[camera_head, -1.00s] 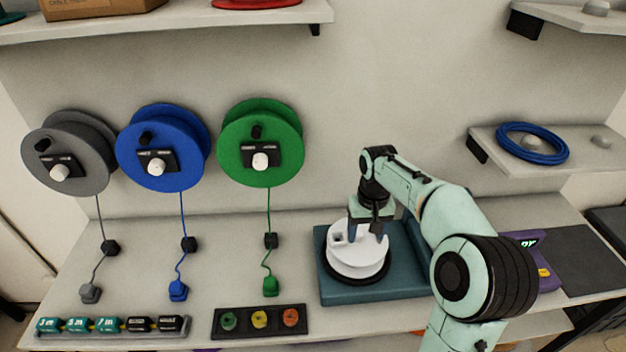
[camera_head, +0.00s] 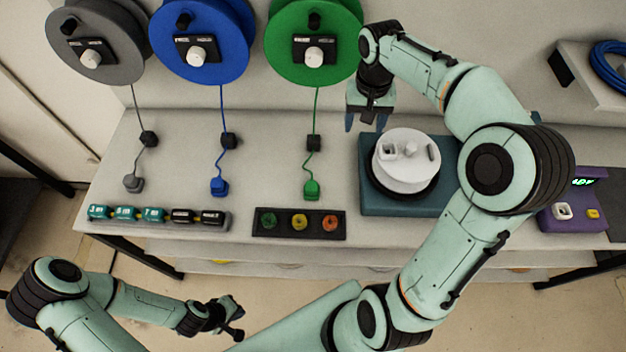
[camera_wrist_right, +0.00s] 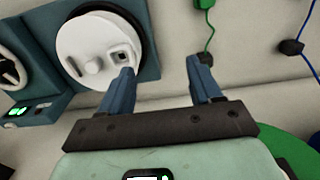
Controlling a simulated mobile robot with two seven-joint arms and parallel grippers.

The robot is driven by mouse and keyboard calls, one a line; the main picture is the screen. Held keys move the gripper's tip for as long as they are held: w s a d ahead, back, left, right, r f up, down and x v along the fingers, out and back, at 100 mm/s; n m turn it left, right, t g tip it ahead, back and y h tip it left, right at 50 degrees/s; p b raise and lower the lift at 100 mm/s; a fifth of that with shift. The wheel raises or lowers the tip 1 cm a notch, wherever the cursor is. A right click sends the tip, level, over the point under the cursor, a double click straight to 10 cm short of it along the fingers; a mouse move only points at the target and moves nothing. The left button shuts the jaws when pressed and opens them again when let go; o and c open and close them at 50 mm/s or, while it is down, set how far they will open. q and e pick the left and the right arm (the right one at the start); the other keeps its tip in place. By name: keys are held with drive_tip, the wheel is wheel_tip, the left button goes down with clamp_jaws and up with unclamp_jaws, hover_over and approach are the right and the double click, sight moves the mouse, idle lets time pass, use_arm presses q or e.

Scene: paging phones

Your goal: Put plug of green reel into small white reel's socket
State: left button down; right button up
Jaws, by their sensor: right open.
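The green reel (camera_head: 341,56) hangs on the wall. Its cord runs down through a black block (camera_head: 313,143) to a green plug (camera_head: 311,189) lying on the table. The small white reel (camera_head: 405,163) sits on a dark teal base, with a square socket (camera_head: 388,153) on its top face; the socket also shows in the right wrist view (camera_wrist_right: 121,57). My right gripper (camera_head: 369,124) is open and empty above the table, just behind and left of the white reel. My left gripper (camera_head: 238,322) is low in front of the table, far from the reels; its jaws are unclear.
A grey reel (camera_head: 98,45) and a blue reel (camera_head: 200,40) hang to the left, with their own plugs. A tray of coloured buttons (camera_head: 299,224) lies in front of the green plug. A purple device (camera_head: 573,210) stands at the right.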

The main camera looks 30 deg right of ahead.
drive_tip(key=w+a+f, duration=0.1)
drive_tip(key=a+f, duration=0.3)
drive_tip(key=a, duration=0.2)
drive_tip(key=b, duration=0.3)
hover_over(311, 186)
wheel_tip(311, 186, down, 6)
use_arm(q)
drive_tip(key=s+f+g+b, duration=0.1)
drive_tip(key=s+f+b, duration=0.6)
drive_tip(key=f, duration=0.6)
drive_tip(key=shift+s+b, duration=0.3)
drive_tip(key=shift+s, duration=0.9)
use_arm(e)
wheel_tip(311, 186, down, 14)
drive_tip(key=shift+r, duration=0.2)
drive_tip(key=c, duration=0.9)
drive_tip(key=shift+r, duration=0.15)
